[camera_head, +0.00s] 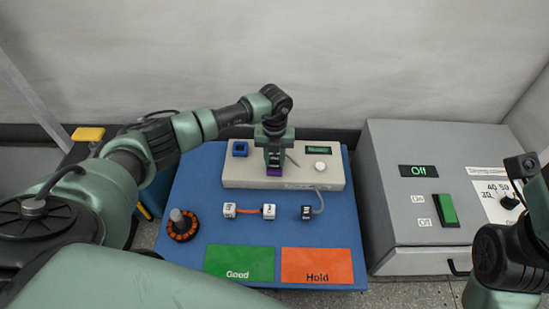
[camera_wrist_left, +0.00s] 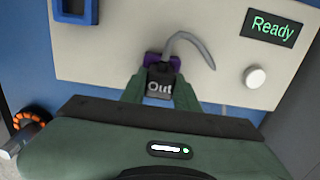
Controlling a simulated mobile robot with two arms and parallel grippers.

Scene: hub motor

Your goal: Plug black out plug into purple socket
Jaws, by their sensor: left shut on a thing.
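My left gripper (camera_head: 274,160) points down over the beige tester box and is shut on the black out plug. In the left wrist view the plug (camera_wrist_left: 160,84) shows its "Out" label between the fingers (camera_wrist_left: 161,97), with a grey cable curving off to the right. The purple socket (camera_wrist_left: 150,59) shows just behind and beside the plug, partly hidden by it. In the head view a bit of the purple socket (camera_head: 275,171) shows below the fingers. The plug is at the socket; I cannot tell how deep it sits. My right gripper is not visible.
The tester box (camera_head: 235,178) has a blue socket (camera_head: 240,148), a "Ready" display (camera_head: 318,150) and a white knob (camera_head: 321,165). On the blue mat (camera_head: 190,255) lie a motor (camera_head: 183,225), white connectors (camera_head: 229,210) and another black plug (camera_head: 307,212). A grey switch cabinet (camera_head: 400,235) stands right.

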